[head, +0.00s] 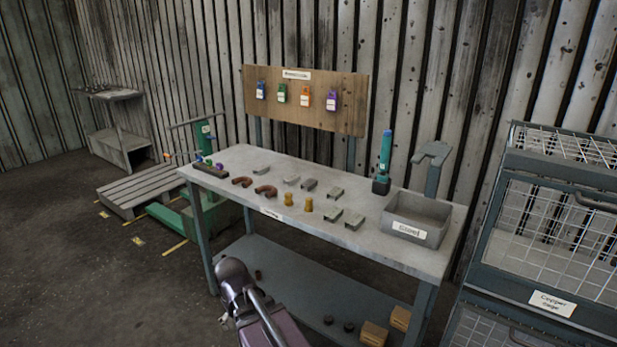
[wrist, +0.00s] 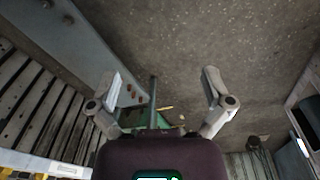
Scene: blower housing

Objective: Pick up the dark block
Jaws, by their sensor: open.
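My gripper (wrist: 162,82) is open in the wrist view, with nothing between its spread fingers. It faces the floor and is away from the tabletop. In the head view only part of my arm shows, low in front of the workbench (head: 270,235). Several small grey blocks (head: 309,185) lie on the bench top. A darker square base (head: 381,186) sits under a teal upright tool (head: 385,152). A long dark holder (head: 210,170) with coloured knobs lies at the bench's left end. I cannot tell which of these is the dark block.
A wire cage (head: 550,230) is at right, a slatted pallet (head: 140,188) at left. The lower shelf holds wooden blocks (head: 400,318).

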